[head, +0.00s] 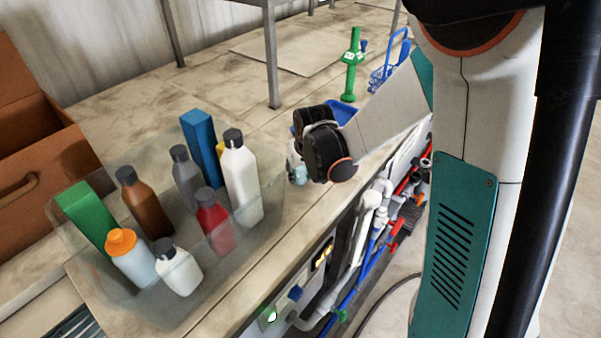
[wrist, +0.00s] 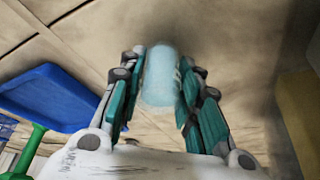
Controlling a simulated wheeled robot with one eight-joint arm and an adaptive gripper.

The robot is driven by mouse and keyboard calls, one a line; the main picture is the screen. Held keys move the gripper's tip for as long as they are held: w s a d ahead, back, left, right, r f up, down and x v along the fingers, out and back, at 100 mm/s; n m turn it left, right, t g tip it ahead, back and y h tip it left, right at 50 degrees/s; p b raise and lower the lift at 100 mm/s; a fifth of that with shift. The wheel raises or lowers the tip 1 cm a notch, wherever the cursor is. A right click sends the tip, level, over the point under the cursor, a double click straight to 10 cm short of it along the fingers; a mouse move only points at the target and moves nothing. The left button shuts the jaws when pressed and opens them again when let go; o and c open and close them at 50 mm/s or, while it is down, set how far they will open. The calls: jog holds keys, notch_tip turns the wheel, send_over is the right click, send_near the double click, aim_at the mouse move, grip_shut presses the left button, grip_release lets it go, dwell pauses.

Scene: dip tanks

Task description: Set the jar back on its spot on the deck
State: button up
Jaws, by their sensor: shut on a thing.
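My gripper (wrist: 158,92) is shut on a pale blue, translucent jar (wrist: 160,72), whose rounded end shows between the teal finger pads in the wrist view. In the head view my gripper is over the front part of the deck (head: 235,105), right of the clear bin. Only a small pale piece of the jar (head: 298,171) shows there, mostly hidden behind my dark wrist joint. I cannot tell whether the jar touches the deck. Its spot on the deck cannot be made out.
A clear bin (head: 92,282) full of bottles and boxes stands at left. A blue tray (wrist: 50,96) lies close to my gripper. A green stand (head: 350,75) and a blue wire basket (head: 384,77) are behind. Pipes (head: 372,215) run below the deck's front edge.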

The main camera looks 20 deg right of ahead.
jog(key=shift+f, duration=0.25)
jog(key=o, duration=1)
jog(key=p+v, duration=0.2)
jog(key=v, duration=1)
jog(key=shift+s+r, duration=0.1)
jog(key=shift+r, duration=0.05)
